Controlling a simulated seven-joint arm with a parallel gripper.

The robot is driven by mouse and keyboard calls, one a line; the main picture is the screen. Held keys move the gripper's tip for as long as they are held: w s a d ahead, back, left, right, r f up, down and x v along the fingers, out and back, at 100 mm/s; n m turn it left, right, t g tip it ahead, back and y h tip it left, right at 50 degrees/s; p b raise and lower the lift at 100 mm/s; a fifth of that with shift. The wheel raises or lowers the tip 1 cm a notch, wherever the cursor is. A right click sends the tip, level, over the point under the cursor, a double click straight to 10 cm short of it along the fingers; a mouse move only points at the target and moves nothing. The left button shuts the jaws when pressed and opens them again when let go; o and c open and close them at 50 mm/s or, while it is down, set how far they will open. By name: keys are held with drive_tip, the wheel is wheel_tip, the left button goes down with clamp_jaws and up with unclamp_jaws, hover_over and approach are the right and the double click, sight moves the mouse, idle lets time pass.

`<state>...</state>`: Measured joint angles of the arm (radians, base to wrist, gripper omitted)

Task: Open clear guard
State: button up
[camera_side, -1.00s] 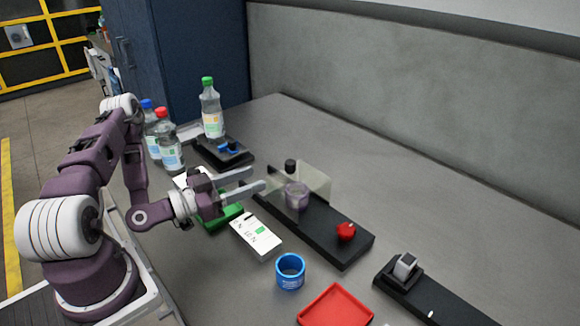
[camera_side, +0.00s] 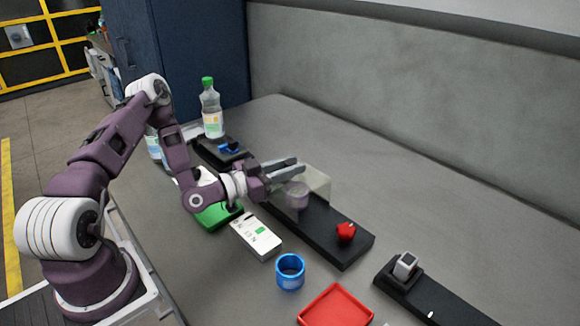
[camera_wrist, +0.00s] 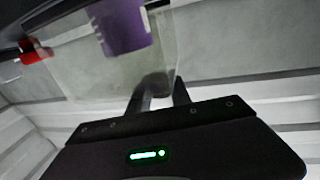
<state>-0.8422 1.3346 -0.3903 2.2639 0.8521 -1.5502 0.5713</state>
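The clear guard (camera_side: 318,181) is a see-through box on a long black base (camera_side: 327,229), and it looks closed. A purple cylinder (camera_side: 297,196) stands inside it. The cylinder also shows through the guard in the wrist view (camera_wrist: 122,28). My gripper (camera_side: 294,164) is at the guard's top, its fingers pointing right across it. In the wrist view the guard's dark knob (camera_wrist: 156,84) lies between my fingertips; in the side view the fingers hide it. Whether they press on the knob cannot be told.
A red knob (camera_side: 346,232) sits on the base's near end. A white label box (camera_side: 256,238), blue cup (camera_side: 290,271) and red tray (camera_side: 336,308) stand nearer. A bottle with a green cap (camera_side: 212,110) stands behind.

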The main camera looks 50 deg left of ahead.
clamp_jaws()
idle(1.0)
drive_tip(key=shift+a, duration=0.1)
drive_tip(key=a, duration=1.3)
drive_tip(key=o, duration=0.8)
unclamp_jaws()
drive_tip(key=s+a, duration=0.1)
drive_tip(key=s, duration=0.6)
drive_tip(key=shift+a, duration=0.15)
